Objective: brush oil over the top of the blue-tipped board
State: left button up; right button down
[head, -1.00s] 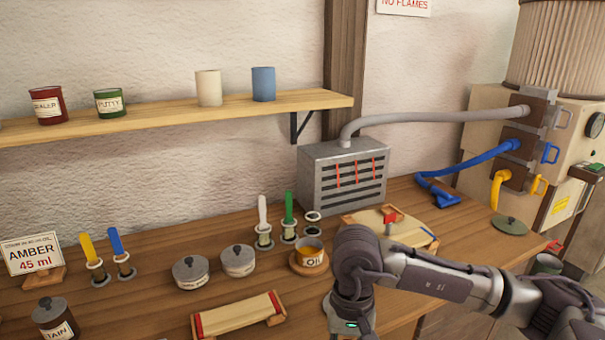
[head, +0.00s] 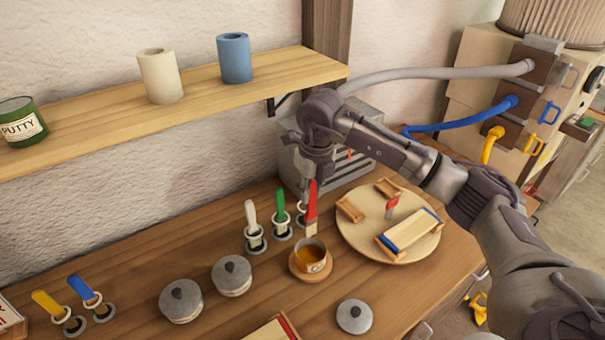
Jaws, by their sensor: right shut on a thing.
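My right gripper (head: 315,172) is shut on the red handle of a brush (head: 311,205), which hangs nearly upright. The brush's pale bristle end is at the rim of the oil pot (head: 311,262); I cannot tell whether it touches the oil. The pot is open, with amber liquid inside, on a round wooden base. My left gripper is out of view.
White (head: 254,228) and green (head: 281,212) brushes stand in holders left of the pot. Lidded pots (head: 232,275) sit further left; a loose grey lid (head: 354,316) lies in front. A slotted grey box (head: 297,168) stands behind. A small red-topped peg (head: 392,206) stands on the disc.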

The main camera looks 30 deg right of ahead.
aim_at(312, 219)
jog(key=shift+s+f, duration=0.2)
jog(key=shift+s, duration=0.15)
jog(key=shift+s+f+b, duration=0.1)
jog(key=shift+f+b, duration=0.15)
jog(key=shift+b, duration=0.15)
jog(key=shift+f, duration=0.35)
jog(key=f+b, duration=0.1)
jog(key=f, duration=0.1)
jog(key=shift+w+f+b, duration=0.2)
jog(key=shift+f+b, duration=0.15)
jog(key=shift+b, duration=0.05)
jog(key=shift+f+b, duration=0.65)
jog(key=shift+f, duration=0.2)
notch_tip(312, 219, down, 3)
jog(key=shift+f+b, duration=0.15)
jog(key=shift+b, duration=1.1)
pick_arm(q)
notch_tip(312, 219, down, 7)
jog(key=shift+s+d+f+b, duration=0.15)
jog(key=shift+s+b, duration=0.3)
pick_arm(e)
jog(key=shift+f, duration=0.55)
